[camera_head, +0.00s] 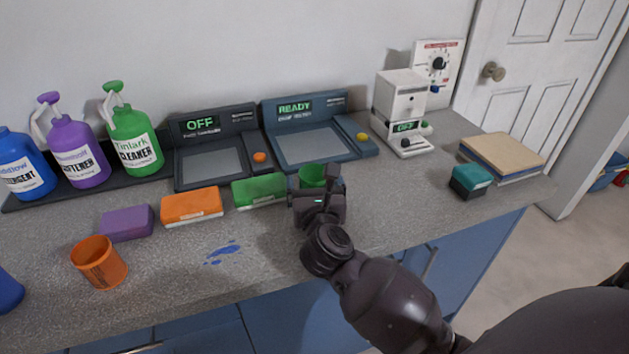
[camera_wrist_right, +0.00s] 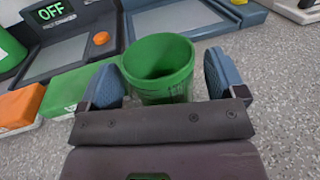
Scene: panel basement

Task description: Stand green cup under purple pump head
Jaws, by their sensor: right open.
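The green cup (camera_head: 313,175) stands upright on the counter right of the green box, partly hidden behind my right gripper (camera_head: 320,185). In the right wrist view the green cup (camera_wrist_right: 160,68) sits between the two blue finger pads of my open right gripper (camera_wrist_right: 165,82), with a gap at least on the right side. The purple bottle (camera_head: 76,150) with its purple pump head (camera_head: 48,98) stands at the left, between a blue bottle (camera_head: 22,168) and a green bottle (camera_head: 132,140). My left gripper is not in view.
An orange cup (camera_head: 99,262), a blue spill (camera_head: 223,252) and purple (camera_head: 126,222), orange (camera_head: 192,206) and green (camera_head: 259,190) boxes lie on the counter. Two panels (camera_head: 215,163) (camera_head: 312,145) stand behind. A white machine (camera_head: 402,105), a teal block (camera_head: 471,181) and books (camera_head: 502,155) are at right.

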